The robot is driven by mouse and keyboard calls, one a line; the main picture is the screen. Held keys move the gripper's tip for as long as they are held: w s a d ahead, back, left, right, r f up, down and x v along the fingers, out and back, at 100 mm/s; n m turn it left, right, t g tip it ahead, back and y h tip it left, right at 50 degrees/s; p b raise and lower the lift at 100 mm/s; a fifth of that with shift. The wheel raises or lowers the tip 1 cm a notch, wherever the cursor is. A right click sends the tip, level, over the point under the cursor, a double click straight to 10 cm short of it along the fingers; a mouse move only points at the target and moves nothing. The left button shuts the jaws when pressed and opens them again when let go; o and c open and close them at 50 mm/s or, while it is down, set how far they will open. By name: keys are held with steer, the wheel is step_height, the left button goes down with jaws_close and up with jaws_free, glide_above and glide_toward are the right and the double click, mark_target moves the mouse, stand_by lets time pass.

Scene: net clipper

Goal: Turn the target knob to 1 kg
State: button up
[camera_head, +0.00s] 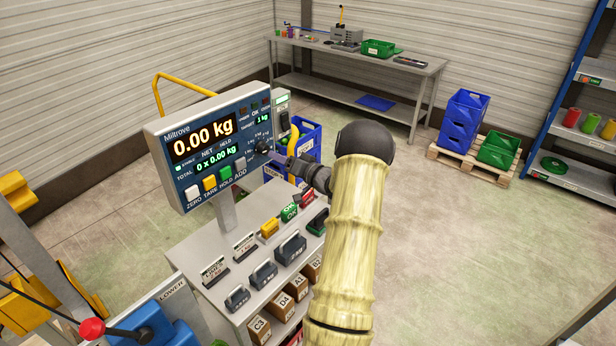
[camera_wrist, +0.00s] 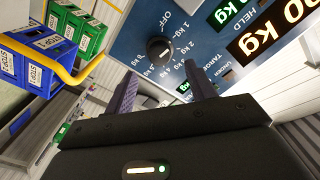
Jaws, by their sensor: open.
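The target knob (camera_wrist: 159,51) is a round black dial on the blue face of the scale display (camera_head: 208,140). In the wrist view, OFF, 1 kg, 2 kg and further kg marks ring it. The mark its pointer faces is too unclear to tell. The small green TARGET readout (camera_head: 263,119) looks like 3 kg, though blurred. The large reading is 0.00 kg. My gripper (camera_wrist: 162,82) is open, its two purplish fingers apart and pointing toward the panel, with the knob seen between and beyond their tips. In the head view, the gripper (camera_head: 280,160) is just right of the knob (camera_head: 262,146); contact cannot be told.
White, yellow, green and grey buttons (camera_head: 209,182) line the panel's lower edge. A yellow curved tube (camera_wrist: 55,58) and blue bins (camera_wrist: 38,48) are beside the panel. Weights (camera_head: 292,248) stand on the stand below. Open floor (camera_head: 460,240) lies to the right.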

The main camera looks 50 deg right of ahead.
steer(key=s+b, duration=0.3)
steer(key=s, duration=0.7)
steer(key=shift+s+d, duration=0.25)
steer(key=shift+d, duration=0.15)
steer(key=shift+d+f, duration=0.1)
